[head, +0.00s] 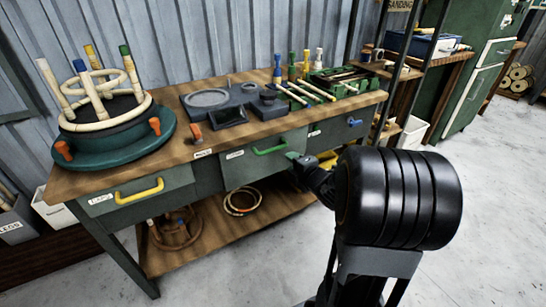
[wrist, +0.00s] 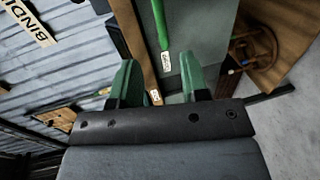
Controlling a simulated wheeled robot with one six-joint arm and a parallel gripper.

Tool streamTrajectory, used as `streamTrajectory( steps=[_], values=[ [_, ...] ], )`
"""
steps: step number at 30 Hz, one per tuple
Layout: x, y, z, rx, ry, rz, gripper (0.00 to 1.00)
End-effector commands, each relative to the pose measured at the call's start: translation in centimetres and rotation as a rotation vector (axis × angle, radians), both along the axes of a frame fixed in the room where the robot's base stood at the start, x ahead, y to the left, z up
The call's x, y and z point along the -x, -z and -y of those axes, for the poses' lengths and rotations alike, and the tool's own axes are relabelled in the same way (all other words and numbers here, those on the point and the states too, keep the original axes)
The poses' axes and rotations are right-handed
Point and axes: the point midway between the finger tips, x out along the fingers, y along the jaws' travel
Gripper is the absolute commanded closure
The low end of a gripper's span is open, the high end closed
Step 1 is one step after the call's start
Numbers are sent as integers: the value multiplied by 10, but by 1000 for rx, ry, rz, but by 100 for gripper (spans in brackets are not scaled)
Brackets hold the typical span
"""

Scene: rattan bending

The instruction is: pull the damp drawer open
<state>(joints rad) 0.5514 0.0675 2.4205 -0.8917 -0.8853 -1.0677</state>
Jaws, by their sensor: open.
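A green-fronted drawer (head: 262,172) with a green bar handle (head: 270,149) sits in the middle of the workbench and looks shut. Its small white label (wrist: 166,60) is too small to read surely as damp. My gripper (head: 297,157) is by the right end of that drawer front. In the wrist view, its green-tipped fingers (wrist: 160,82) are apart with nothing held between them. The green handle (wrist: 161,22) lies ahead of the fingers, apart from them and roughly lengthwise to my reach.
A yellow-handled drawer (head: 140,196) is at left and a blue handle (head: 355,122) at right. The workbench (head: 75,184) carries a green round form with pegs (head: 115,135), dark trays and tools. A lower shelf (head: 215,235) holds rings. Bare floor (head: 250,270) lies in front.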

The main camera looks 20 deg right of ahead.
Motion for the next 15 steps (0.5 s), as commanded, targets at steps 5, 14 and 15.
streamTrajectory(
  steps=[5,14,15],
  values=[
    [-29,9,-5,2,-8,1,58],
    [-85,20,-11,1,-5,1,58],
    [-91,21,-12,1,-5,0,58]
  ],
)
